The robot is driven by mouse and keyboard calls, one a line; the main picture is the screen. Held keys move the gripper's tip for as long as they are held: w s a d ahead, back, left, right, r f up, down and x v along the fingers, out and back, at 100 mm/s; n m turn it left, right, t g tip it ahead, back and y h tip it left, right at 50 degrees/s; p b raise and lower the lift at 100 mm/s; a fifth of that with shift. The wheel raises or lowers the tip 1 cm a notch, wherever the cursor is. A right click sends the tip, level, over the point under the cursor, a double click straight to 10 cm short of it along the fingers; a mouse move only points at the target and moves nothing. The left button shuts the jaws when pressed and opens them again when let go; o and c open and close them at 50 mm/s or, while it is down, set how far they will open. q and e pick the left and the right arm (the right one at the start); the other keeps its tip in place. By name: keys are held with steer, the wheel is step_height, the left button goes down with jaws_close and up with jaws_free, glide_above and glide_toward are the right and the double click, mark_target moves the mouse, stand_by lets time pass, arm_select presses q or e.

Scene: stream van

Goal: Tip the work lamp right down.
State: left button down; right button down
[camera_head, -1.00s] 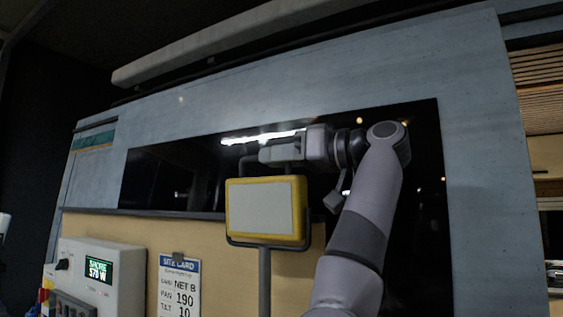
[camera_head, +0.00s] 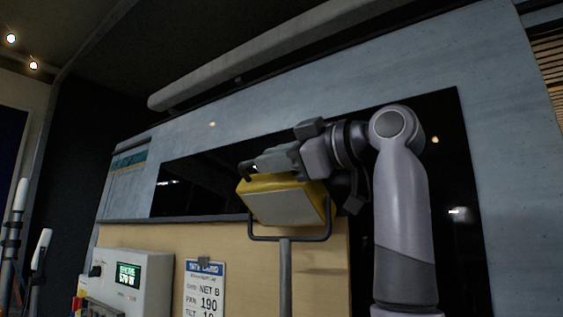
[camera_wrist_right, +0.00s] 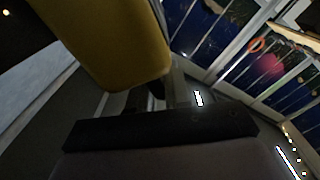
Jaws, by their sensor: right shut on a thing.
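The work lamp (camera_head: 283,205) is a yellow box with a pale grey front panel, held in a dark U-shaped bracket on a grey post (camera_head: 285,275). Its yellow top shows and its panel faces partly downward, so it is tipped forward in the bracket. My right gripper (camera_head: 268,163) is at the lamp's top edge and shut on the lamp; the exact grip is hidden. In the right wrist view the yellow lamp housing (camera_wrist_right: 110,45) fills the upper left, close to the gripper. My left gripper is not in view.
A grey control box (camera_head: 140,278) with a green display stands at the lower left, beside a site card (camera_head: 204,285) on the tan panel. A dark window (camera_head: 200,185) lies behind the lamp. A long pale bar (camera_head: 240,60) runs above.

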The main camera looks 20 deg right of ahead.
steer(key=shift+s+a+f+n+b, duration=0.15)
steer(key=shift+a+f+n+b, duration=0.2)
steer(key=shift+f+n, duration=0.45)
steer(key=shift+a, duration=0.15)
steer(key=c, duration=1.2)
jaws_free()
steer(key=shift+o, duration=0.2)
steer(key=shift+s, duration=0.1)
steer(key=shift+r, duration=0.1)
steer(key=b+v, duration=0.1)
steer(key=v, duration=0.6)
steer(key=shift+b, duration=0.3)
